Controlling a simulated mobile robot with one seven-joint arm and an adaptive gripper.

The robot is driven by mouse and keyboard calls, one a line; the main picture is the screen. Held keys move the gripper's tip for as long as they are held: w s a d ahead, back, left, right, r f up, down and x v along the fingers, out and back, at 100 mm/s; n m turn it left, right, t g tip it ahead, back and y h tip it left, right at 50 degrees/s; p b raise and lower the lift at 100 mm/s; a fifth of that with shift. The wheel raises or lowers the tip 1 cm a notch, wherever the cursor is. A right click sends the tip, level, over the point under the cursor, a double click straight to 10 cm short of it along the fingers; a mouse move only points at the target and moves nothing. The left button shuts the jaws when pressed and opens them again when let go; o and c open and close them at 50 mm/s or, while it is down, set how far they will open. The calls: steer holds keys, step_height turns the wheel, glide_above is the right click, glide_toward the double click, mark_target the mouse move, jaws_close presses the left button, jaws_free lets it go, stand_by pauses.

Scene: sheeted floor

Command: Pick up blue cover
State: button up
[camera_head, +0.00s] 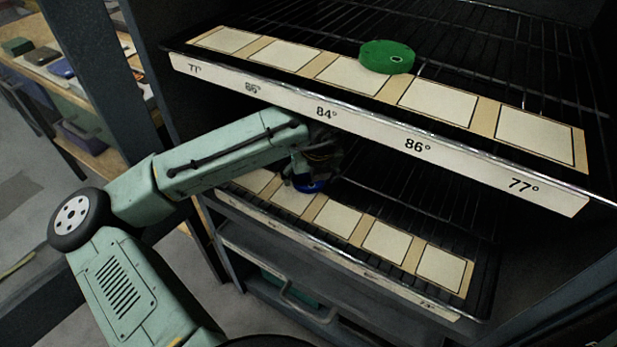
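The blue cover (311,185) is on the lower shelf, on or just above one of the pale squares toward its left side. Only its lower blue edge shows; the rest is hidden by my gripper. My gripper (309,174) points down right over the blue cover, reaching in under the upper shelf. Its fingers are dark and small in the view, so I cannot tell whether they are open or closed on the cover.
The upper shelf's front edge (417,146), marked with temperatures, runs just above my arm. A green round cover (387,56) lies on that shelf. The lower shelf has bare pale squares (387,242) to the right. A table with small objects (62,68) stands at the far left.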

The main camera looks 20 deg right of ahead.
steer(key=c, duration=1)
steer(key=shift+d+r+p, duration=0.1)
steer(key=shift+r+p, duration=0.3)
steer(key=shift+p, duration=0.15)
